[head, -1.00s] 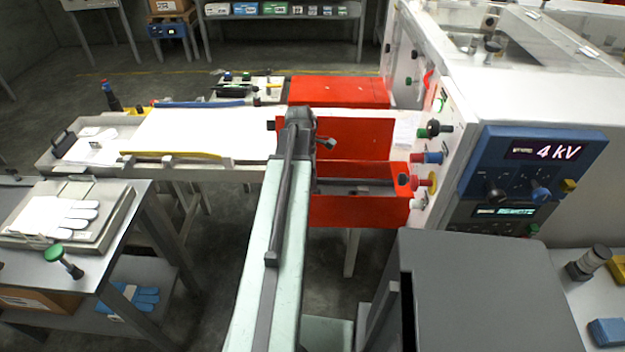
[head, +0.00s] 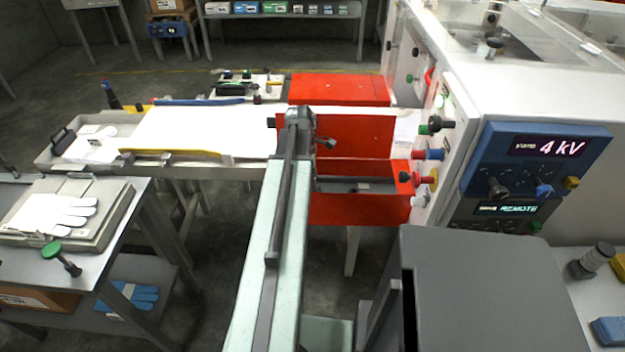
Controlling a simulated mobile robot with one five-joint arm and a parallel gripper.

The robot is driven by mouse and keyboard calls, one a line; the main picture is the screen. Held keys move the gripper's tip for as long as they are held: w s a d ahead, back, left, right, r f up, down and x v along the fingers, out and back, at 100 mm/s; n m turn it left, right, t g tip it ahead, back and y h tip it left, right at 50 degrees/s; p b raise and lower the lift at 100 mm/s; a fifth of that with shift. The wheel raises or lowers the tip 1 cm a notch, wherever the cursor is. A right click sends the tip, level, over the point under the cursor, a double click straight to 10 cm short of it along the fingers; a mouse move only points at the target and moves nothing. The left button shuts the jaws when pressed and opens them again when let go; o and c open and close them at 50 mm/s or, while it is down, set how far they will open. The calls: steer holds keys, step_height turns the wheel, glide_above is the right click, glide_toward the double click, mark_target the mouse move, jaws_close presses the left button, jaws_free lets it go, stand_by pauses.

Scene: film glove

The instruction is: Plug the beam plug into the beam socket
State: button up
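My arm reaches forward from the bottom centre, and my gripper (head: 300,117) is at its far end, in front of the red box. I see it from behind, so its fingers and anything between them are hidden. On the white panel at the right is a column of coloured connectors: a green and black one (head: 436,125), a blue one with a red end (head: 428,154), a red one with a yellow ring (head: 420,178) and a white one (head: 419,202). I cannot tell which is the beam plug or the beam socket. My gripper is left of this column, apart from it.
The open red box (head: 360,209) and its upright red wall stand between my arm and the panel. A blue meter unit (head: 533,162) reads 4 kV. A grey cabinet (head: 480,290) fills the lower right. A table with gloves (head: 65,215) is at the left.

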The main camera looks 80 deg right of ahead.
steer(key=shift+r, duration=0.1)
steer(key=r+p, duration=0.5)
steer(key=w+r+p, duration=0.1)
steer(key=r+p, duration=0.1)
steer(key=p, duration=0.1)
steer(key=shift+a+r, duration=0.1)
steer(key=shift+r, duration=0.3)
steer(key=shift+f, duration=0.15)
steer(key=shift+w, duration=0.1)
steer(key=w+a+r+p, duration=0.1)
steer(key=w+a, duration=0.3)
steer(key=w, duration=0.6)
steer(key=w+a, duration=0.3)
steer(key=w, duration=0.8)
steer(key=w+a+r+t+p, duration=0.1)
steer(key=w+a+r+p, duration=0.1)
steer(key=w+a, duration=2.1)
steer(key=a, duration=0.9)
steer(key=w+a+r+p, duration=0.1)
steer(key=w+a, duration=0.2)
steer(key=a, duration=0.8)
steer(key=w+a+m, duration=0.1)
steer(key=w+a, duration=0.1)
steer(key=a, duration=0.8)
steer(key=shift+w+a+r+t, duration=0.25)
steer(key=shift+a+t, duration=0.15)
